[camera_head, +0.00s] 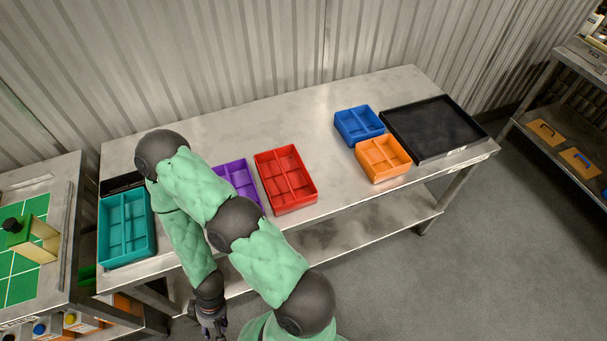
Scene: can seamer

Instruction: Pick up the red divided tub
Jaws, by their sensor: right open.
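The red divided tub (296,208) sits on the metal table, near the middle of its front half, and is fully in view. Its inside is split into compartments and looks empty. My right gripper (212,330) hangs low at the bottom of the view, in front of the table's front edge and apart from the tub. Its fingers are small and dark, and it is open with nothing seen in it. My left gripper is not in view.
A purple divided tub (239,176) lies left of the red one, partly behind my arm. A teal tub (127,263) is at the left end. Blue (361,124) and orange (384,174) tubs and a black tray (452,155) stand right. The table (330,195) is clear right of the red tub.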

